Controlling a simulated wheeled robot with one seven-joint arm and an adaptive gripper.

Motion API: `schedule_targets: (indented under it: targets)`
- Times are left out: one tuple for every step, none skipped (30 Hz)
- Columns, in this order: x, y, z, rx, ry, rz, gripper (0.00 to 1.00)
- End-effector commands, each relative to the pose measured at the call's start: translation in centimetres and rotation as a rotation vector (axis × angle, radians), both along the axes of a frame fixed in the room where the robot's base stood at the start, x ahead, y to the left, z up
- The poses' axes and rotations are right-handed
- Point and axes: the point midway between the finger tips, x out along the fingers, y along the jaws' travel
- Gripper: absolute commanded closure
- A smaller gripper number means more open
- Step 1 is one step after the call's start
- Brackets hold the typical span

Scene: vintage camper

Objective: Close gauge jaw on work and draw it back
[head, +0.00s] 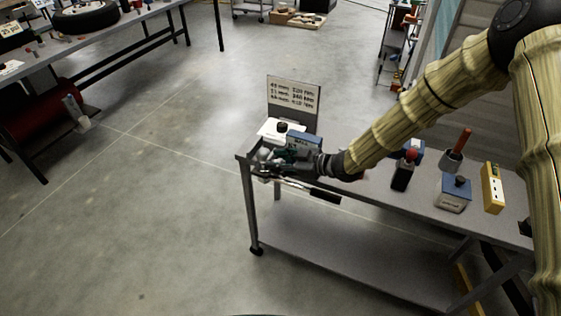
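My gripper (278,157) is at the left end of the grey work table (345,160), among a cluster of small dark and metallic parts. Its fingers are small and overlap these parts, so I cannot tell whether they are open or shut. A blue-grey block (304,142) stands just behind it. A long metallic item with a black end (325,196) lies along the table's front edge, just below my gripper. I cannot make out the gauge jaw or the work clearly, nor whether my gripper touches them.
A lettered sign board (293,98) stands behind the cluster. To the right on the table are a red-topped black item (403,172), a red-handled tool in a cup (456,150), a blue-topped block (454,191) and a yellow level (492,188). The floor to the left is open.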

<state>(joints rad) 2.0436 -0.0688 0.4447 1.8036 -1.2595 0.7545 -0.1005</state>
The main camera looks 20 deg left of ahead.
Motion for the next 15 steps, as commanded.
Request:
schedule_targets:
  targets:
    - [-0.1,0.1,0.0,0.002,0.001,0.002,0.65]
    - [-0.1,0.0,0.1,0.002,0.001,0.002,0.65]
    - [-0.2,-0.2,0.1,0.001,0.000,0.001,0.65]
    - [-0.2,-0.3,0.2,0.001,0.000,0.001,0.65]
    - [-0.2,-0.6,0.3,0.001,0.000,0.001,0.65]
    - [-0.2,-0.9,0.4,0.001,0.001,0.000,0.65]
    - [-0.2,-1.3,0.5,0.001,0.000,-0.001,0.65]
    - [-0.3,-1.7,0.7,0.000,0.001,-0.001,0.65]
    - [-0.4,-2.3,0.9,0.000,0.001,-0.001,0.65]
    - [-0.5,-2.8,1.1,-0.001,0.001,-0.001,0.65]
    - [-0.5,-3.3,1.3,0.000,0.000,-0.002,0.65]
    - [-0.6,-4.0,1.6,0.000,0.000,-0.002,0.65]
    - [-0.7,-4.5,1.8,-0.001,0.001,-0.001,0.65]
    - [-0.8,-5.0,2.0,0.000,0.001,-0.002,0.65]
    - [-0.9,-5.7,2.3,0.001,0.000,-0.002,0.65]
